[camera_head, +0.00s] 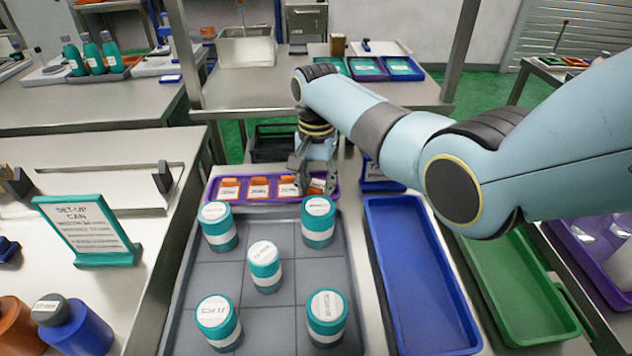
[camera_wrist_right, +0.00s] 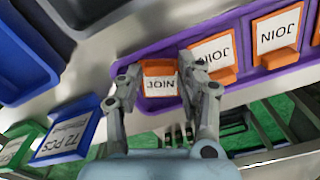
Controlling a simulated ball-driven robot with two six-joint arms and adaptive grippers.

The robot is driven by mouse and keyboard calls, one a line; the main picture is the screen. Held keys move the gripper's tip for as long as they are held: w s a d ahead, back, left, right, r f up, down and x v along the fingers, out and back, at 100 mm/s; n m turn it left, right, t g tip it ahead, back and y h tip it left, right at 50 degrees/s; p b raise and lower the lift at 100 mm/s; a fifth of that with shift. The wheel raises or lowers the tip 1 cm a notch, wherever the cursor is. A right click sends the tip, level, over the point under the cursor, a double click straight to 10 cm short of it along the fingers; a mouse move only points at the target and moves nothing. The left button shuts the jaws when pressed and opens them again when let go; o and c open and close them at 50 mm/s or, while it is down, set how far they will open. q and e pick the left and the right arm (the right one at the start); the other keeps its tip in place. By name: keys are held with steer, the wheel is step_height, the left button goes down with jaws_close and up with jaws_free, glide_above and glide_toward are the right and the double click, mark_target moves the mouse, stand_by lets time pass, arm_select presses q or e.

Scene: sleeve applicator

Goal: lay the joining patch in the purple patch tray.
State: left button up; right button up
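The purple patch tray (camera_head: 216,199) lies behind the grey mat and holds a row of orange joining patches with white labels. The right wrist view shows the same tray (camera_wrist_right: 122,78) with labels reading JOIN. My right gripper (camera_head: 313,188) points down at the tray's right end. In the right wrist view its two fingers (camera_wrist_right: 160,62) stand either side of the end joining patch (camera_wrist_right: 160,84), apart from each other and seemingly open. Whether a finger touches that patch is hard to tell. My left gripper is not in view.
Several teal-capped jars (camera_head: 264,266) stand on the grey mat (camera_head: 269,328) in front of the tray. An empty blue tray (camera_head: 425,285) and a green tray (camera_head: 515,285) lie to the right. A black crate (camera_head: 268,148) is behind. A set-up card (camera_head: 88,229) stands at left.

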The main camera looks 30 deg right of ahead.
step_height(320, 180, up, 12)
steer(key=shift+r+p, duration=0.15)
steer(key=shift+p, duration=0.25)
stand_by(0.3)
stand_by(0.4)
